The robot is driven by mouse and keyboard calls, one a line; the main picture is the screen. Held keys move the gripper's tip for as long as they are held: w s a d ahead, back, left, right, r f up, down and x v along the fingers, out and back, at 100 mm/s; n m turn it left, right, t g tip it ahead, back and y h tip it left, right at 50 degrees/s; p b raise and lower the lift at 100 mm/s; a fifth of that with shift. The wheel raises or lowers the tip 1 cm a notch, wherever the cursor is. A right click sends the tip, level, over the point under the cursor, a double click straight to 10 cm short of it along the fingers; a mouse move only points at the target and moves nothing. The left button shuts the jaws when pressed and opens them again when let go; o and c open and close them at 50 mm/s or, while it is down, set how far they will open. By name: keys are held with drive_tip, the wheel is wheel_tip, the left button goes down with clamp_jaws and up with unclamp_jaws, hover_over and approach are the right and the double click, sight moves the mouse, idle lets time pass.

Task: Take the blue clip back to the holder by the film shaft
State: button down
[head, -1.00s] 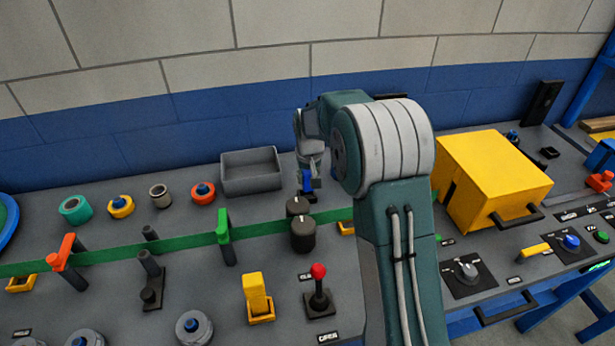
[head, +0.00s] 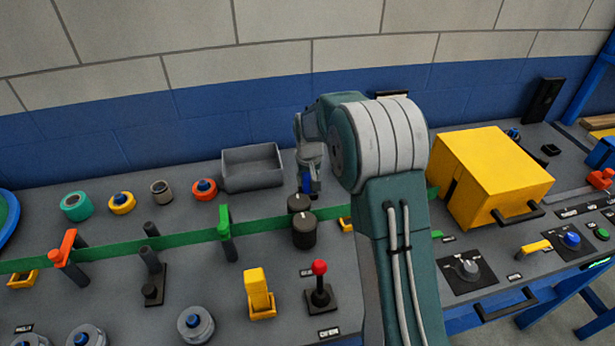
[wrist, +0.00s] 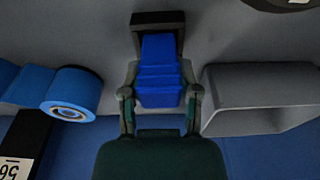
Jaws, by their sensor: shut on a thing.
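My gripper (head: 309,166) reaches down behind the two dark round knobs, to the right of the grey bin. It is shut on the blue clip (head: 305,183). In the wrist view the blue clip (wrist: 160,72) is pinched between my two fingertips (wrist: 160,95). Its far end meets a dark holder (wrist: 158,19) on the grey panel. I cannot tell whether the clip is seated in it or only in front of it.
The grey bin (head: 252,168) stands close to the left of my gripper in the head view. The dark knobs (head: 303,231) and green film strip (head: 186,238) lie in front. A yellow box (head: 490,180) is to the right. A blue roll (wrist: 60,92) shows in the wrist view.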

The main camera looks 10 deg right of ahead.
drive_tip(key=shift+f, duration=0.1)
drive_tip(key=shift+d+f, duration=0.1)
drive_tip(key=shift+f, duration=0.6)
drive_tip(key=shift+c, duration=1.3)
unclamp_jaws()
drive_tip(key=shift+r, duration=3.5)
